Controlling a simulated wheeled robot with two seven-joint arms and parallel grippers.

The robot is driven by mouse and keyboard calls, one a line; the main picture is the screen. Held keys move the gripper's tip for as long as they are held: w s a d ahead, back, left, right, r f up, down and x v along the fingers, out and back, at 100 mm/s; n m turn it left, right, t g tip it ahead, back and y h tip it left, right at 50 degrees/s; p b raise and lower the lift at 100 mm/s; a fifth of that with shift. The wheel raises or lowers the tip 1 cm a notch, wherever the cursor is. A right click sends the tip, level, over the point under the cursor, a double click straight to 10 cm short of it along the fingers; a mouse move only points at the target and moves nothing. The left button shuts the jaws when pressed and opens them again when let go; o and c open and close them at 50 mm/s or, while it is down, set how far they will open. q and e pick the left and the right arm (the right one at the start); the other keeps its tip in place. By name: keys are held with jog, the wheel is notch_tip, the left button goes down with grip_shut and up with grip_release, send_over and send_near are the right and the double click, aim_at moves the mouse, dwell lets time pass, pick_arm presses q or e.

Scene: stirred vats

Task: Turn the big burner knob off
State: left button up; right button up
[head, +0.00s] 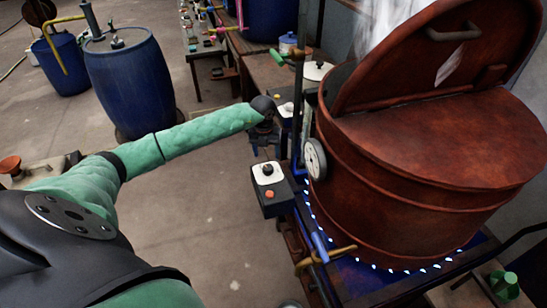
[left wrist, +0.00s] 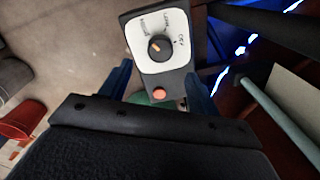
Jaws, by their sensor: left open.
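A control box (head: 273,190) stands beside the big rust-red vat (head: 410,175). On its white plate is a round black knob (head: 267,169) above an orange button (head: 270,194). The left wrist view shows the knob (left wrist: 160,47) with an orange mark pointing to the left side, away from the OFF label at right. Blue-white flames (head: 395,269) ring the vat's base. My left gripper (head: 264,146) is open and empty near the box, apart from the knob; its blue fingers (left wrist: 158,84) sit on either side of the box's lower end. My right gripper is out of view.
A dial gauge (head: 315,159) is on the vat's side, and a yellow pipe with a blue lever (head: 320,246) runs low in front. A second knobbed box (head: 288,108) stands behind. Blue barrels (head: 130,80) stand at the back left. Bare floor lies left of the box.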

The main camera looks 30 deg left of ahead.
aim_at(268, 167)
pick_arm(q)
jog(key=shift+f, duration=0.3)
notch_tip(268, 167, down, 6)
jog(key=shift+w+d+r+p, duration=0.1)
jog(key=shift+w+r+p, duration=0.1)
jog(key=shift+p, duration=0.45)
jog(key=shift+f, duration=0.75)
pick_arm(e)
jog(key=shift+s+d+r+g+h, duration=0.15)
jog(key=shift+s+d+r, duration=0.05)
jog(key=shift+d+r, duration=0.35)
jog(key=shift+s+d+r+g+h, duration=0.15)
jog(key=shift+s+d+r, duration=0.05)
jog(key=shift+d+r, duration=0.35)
pick_arm(q)
jog(key=shift+c, duration=0.2)
jog(key=c, duration=0.9)
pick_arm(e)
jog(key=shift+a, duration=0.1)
